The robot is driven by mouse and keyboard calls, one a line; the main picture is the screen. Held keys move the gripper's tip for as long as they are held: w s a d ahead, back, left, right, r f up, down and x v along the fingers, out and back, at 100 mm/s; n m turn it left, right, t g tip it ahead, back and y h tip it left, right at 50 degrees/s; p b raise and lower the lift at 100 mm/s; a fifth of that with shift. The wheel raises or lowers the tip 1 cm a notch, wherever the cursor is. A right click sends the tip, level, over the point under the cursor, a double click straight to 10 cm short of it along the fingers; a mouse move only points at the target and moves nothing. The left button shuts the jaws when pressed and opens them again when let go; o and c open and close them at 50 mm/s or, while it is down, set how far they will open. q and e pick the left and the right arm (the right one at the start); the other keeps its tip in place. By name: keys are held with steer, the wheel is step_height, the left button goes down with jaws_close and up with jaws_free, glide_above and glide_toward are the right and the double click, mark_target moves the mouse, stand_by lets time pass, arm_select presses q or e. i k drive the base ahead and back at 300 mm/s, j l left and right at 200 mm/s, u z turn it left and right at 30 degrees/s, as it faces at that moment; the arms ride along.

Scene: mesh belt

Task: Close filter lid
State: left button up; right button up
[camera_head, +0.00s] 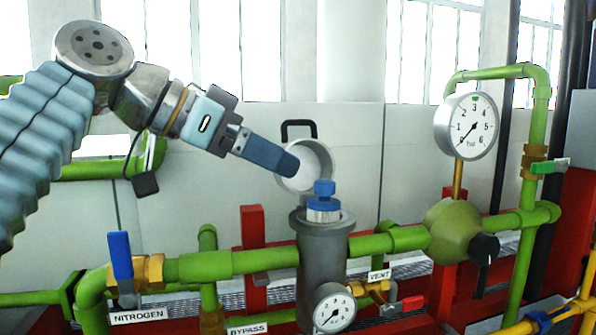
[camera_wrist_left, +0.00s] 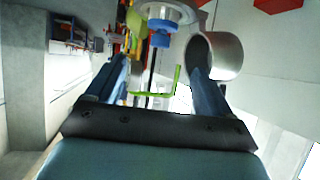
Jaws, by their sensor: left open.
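The filter lid (camera_head: 325,163) is a round grey cap with a black handle on its upper edge. It stands swung open behind the grey filter housing (camera_head: 322,255), its hollow side showing. A blue-topped insert (camera_head: 323,200) sits in the housing mouth. My left gripper (camera_head: 288,166) is open and empty, its fingertips overlapping the lid's left rim in the head view. In the left wrist view the lid (camera_wrist_left: 228,55) is beside the right finger, and the insert (camera_wrist_left: 160,38) shows beyond and between the fingers. I cannot tell if the finger touches the lid. My right gripper is not in view.
A green pipe (camera_head: 240,262) crosses at the housing, with a blue-handled valve (camera_head: 121,256) at left. A small gauge (camera_head: 335,308) is in front of the housing. A large gauge (camera_head: 467,126) and a green regulator (camera_head: 453,232) stand at right. A pale panel is behind.

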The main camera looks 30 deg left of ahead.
mark_target(318, 161)
steer(key=k+l, duration=0.35)
steer(key=l, duration=0.15)
steer(key=k+l, duration=0.35)
steer(key=l, duration=0.2)
